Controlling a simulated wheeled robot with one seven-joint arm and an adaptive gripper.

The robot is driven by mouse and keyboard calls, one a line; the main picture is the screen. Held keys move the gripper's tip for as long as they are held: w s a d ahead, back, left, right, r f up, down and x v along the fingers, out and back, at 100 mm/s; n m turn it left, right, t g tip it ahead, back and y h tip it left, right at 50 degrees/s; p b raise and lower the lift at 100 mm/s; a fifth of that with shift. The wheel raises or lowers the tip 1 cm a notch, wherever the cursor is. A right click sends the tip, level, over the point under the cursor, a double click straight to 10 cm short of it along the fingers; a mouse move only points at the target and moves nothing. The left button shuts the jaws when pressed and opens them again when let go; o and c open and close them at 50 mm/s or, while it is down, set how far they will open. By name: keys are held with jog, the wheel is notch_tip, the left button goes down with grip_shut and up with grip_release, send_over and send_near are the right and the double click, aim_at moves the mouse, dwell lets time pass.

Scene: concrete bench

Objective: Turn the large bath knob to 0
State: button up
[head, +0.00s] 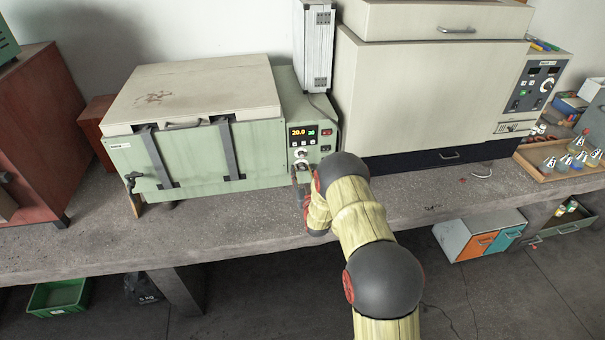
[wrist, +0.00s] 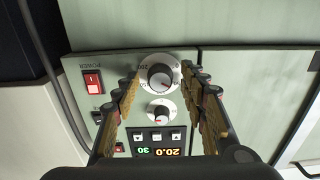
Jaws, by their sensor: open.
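The green bath (head: 200,160) with a pale lid stands on the bench, its control panel (head: 303,135) at its right end. In the wrist view, which shows the panel upside down, the large bath knob (wrist: 160,73) is dark with a white dial marked with numbers, including 0 and 200. In the head view my gripper (head: 301,178) is in front of the panel and hides the large knob.
A smaller knob (wrist: 161,111) lies between the large knob and the lit display (wrist: 157,151) reading 20.0 and 30. A red power switch (wrist: 92,82) is beside them. A large cream oven (head: 430,100) stands right of the bath. The bench front (head: 230,215) is clear.

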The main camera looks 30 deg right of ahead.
jog(key=shift+c, duration=1.2)
grip_shut()
